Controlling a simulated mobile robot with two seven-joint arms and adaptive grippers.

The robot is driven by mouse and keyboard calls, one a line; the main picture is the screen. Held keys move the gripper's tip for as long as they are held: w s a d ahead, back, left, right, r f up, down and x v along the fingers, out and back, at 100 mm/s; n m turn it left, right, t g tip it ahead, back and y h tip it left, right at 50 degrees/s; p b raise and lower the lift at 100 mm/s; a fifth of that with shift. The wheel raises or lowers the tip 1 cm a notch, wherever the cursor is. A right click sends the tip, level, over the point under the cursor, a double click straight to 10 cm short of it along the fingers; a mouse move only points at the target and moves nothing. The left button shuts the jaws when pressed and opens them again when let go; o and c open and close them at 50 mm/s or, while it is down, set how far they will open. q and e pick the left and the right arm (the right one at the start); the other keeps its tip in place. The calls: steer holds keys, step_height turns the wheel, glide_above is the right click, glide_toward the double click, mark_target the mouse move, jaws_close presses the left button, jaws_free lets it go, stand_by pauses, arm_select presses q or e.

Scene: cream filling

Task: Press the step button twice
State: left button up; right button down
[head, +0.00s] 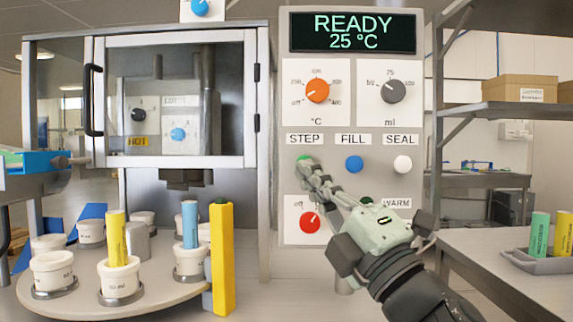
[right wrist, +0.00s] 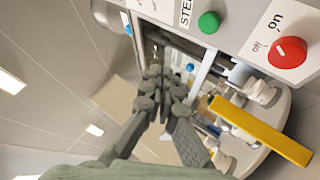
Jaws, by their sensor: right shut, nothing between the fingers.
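The green STEP button (head: 303,157) is on the grey control panel (head: 290,80), under the STEP label. In the head view the fingertips of my right gripper (head: 311,172) overlap its lower edge. In the right wrist view the green button (right wrist: 209,22) shows whole, up and right of the fingertips (right wrist: 156,78), with a gap in the picture. The right fingers are shut and hold nothing. My left gripper is not in view. The display (head: 352,33) reads READY, 25 °C.
Beside STEP are the blue FILL button (head: 354,164) and white SEAL button (head: 402,164). A red knob (head: 309,222) is below. Left stands a round turntable (head: 150,300) with white cups and a yellow post (head: 222,260). A shelf (head: 510,115) is at right.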

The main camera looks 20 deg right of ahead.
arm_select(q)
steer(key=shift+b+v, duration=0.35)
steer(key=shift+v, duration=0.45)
arm_select(e)
steer(key=w+d, duration=0.2)
steer(key=w, duration=0.6)
steer(key=shift+w+d, duration=0.15)
steer(key=shift+d, duration=0.1)
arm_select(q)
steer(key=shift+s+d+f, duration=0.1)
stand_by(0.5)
arm_select(e)
steer(key=shift+w+d, duration=0.1)
steer(key=shift+w, duration=0.3)
